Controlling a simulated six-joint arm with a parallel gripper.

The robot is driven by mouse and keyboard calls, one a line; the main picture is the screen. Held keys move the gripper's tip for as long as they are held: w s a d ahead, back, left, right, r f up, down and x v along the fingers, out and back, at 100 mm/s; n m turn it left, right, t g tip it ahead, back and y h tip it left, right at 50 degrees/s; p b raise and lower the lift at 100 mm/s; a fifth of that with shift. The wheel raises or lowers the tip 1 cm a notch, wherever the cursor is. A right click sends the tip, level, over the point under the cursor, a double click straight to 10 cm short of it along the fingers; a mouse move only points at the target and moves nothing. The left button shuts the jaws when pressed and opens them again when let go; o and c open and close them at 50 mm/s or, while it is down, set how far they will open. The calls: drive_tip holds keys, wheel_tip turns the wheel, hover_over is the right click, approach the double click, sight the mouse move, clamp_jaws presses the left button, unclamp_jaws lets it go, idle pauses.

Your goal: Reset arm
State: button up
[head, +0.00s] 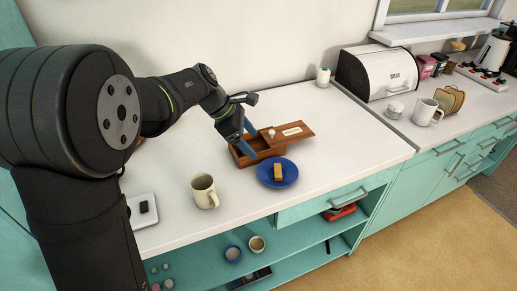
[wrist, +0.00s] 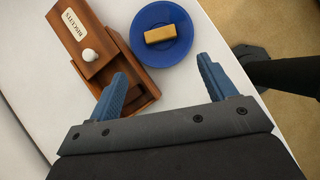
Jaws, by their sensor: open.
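My gripper (head: 243,142) is open and empty above the counter, over the near-left end of a wooden box. Its two blue fingers show spread apart in the wrist view (wrist: 165,90). The wooden box (head: 248,158) has a sliding lid (head: 294,133) with a white knob and a label, pushed partly off toward the right. The wrist view shows the box (wrist: 145,80) with the label reading "BISCUITS". A blue plate (head: 290,177) stands beside the box. A tan rectangular biscuit (head: 278,171) lies on the plate, also seen in the wrist view (wrist: 160,34).
A cream mug (head: 204,192) stands on the counter front. A bread bin (head: 378,72), a white mug (head: 425,112) and a toast rack (head: 450,101) stand at the right. The counter right of the plate is clear.

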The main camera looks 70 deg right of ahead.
sight(278, 169)
drive_tip(key=shift+w+a+r, duration=0.1)
drive_tip(key=shift+w+r, duration=0.05)
drive_tip(key=shift+r, duration=0.15)
drive_tip(key=x, duration=1.1)
drive_tip(key=shift+s+f, duration=0.2)
drive_tip(key=shift+f, duration=0.05)
drive_tip(key=shift+s+r, duration=0.1)
drive_tip(key=shift+r, duration=1.7)
drive_tip(key=shift+f, duration=0.1)
